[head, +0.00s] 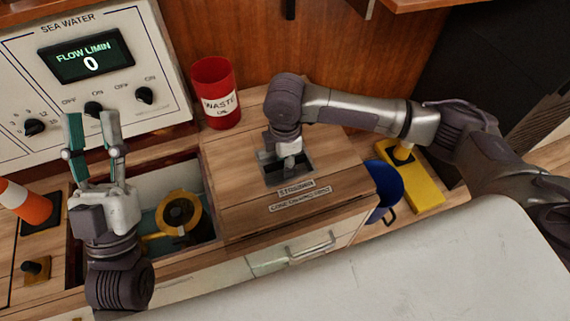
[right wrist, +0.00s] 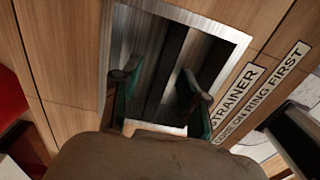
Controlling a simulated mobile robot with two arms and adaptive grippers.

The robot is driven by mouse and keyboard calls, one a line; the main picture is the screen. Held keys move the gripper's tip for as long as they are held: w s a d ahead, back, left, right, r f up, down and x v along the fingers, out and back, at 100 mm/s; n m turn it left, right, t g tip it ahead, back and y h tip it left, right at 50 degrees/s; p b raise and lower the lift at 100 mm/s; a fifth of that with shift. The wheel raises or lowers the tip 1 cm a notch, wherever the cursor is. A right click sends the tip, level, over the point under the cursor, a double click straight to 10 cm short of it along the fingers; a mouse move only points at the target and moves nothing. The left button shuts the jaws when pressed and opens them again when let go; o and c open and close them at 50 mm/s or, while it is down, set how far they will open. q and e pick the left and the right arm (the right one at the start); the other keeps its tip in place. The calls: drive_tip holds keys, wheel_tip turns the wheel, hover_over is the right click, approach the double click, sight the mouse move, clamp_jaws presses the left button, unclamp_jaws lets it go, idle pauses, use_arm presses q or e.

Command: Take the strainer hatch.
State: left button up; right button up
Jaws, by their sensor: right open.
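The strainer hatch (head: 235,185) is a wooden panel in the middle of the head view, with a recessed metal pull (head: 299,168) and a label reading "STRAINER" (head: 297,187). My right gripper (head: 286,163) points down at the recess. My left gripper (head: 93,120) is open and empty, fingers up, at the left in front of the control panel.
Left of the hatch is an open well with a yellow ring-shaped part (head: 160,236). A red waste can (head: 215,95) stands behind the hatch. A blue bucket (head: 385,188) and yellow block (head: 415,180) are to its right. An orange cone (head: 25,203) is far left.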

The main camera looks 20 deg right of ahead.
clamp_jaws()
drive_tip(key=shift+w+r, duration=0.1)
idle(0.3)
